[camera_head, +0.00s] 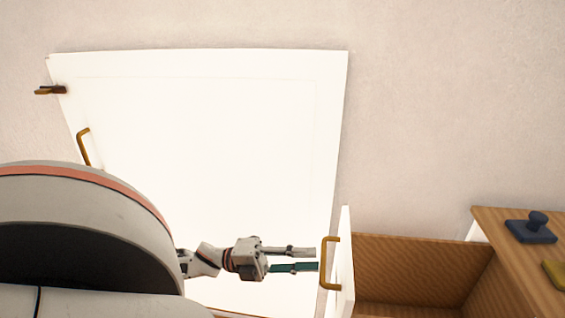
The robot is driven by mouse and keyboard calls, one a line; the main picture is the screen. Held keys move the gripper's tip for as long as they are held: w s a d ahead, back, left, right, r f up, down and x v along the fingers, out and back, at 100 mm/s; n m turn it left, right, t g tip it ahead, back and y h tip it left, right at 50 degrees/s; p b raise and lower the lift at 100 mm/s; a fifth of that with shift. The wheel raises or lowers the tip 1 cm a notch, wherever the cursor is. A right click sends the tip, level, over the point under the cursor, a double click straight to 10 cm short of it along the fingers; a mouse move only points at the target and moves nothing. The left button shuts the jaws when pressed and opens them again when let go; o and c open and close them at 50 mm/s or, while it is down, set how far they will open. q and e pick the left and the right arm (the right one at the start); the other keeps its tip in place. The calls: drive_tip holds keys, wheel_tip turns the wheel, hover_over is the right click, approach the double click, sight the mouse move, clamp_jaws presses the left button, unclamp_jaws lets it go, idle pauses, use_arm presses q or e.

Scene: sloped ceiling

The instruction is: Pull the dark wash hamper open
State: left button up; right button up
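A pull-out compartment (420,268) with brown, ribbed-looking inner walls stands open at the lower right. Its white front panel (346,262) carries a brass bar handle (325,263) on the left side. I cannot tell whether this is the dark wash hamper; no plainly dark hamper shows. My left gripper (306,259) points right, its fingers apart with a gap between them. The fingertips are right by the handle's left side; whether they touch it I cannot tell. My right gripper is not in view.
A wide white panel (210,130) with a brass handle (83,146) fills the left and middle. A wooden top (495,222) at the right holds a dark blue knobbed object (532,229) and a yellow object (556,273). A plain wall is behind.

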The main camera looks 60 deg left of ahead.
use_arm(q)
drive_tip(key=v, duration=0.7)
drive_tip(key=shift+s+a, duration=0.25)
drive_tip(key=shift+s, duration=0.05)
drive_tip(key=shift+r, duration=0.1)
